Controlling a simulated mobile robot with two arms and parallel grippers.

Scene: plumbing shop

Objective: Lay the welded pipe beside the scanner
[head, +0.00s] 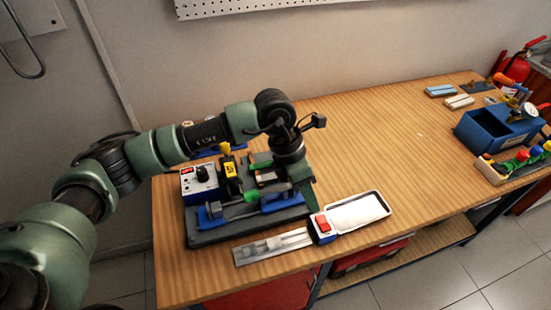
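My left gripper (290,178) comes in from the left and points down over the right part of a blue and grey clamping machine (204,237) on the wooden bench. Its dark green fingers are partly hidden among the machine's parts, so I cannot tell whether they hold anything. A grey pipe-like piece (232,211) lies low between blue parts of the machine; I cannot tell whether it is the welded pipe. A yellow and black upright device (231,176) stands behind it, possibly the scanner. My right gripper is not in view.
A control box (199,181) is at the machine's left. In front lie a flat strip (272,246) and a white tray (358,212) beside a red-buttoned block (322,227). A blue bin (486,130) and colourful fittings (522,156) are far right. The bench middle (400,150) is clear.

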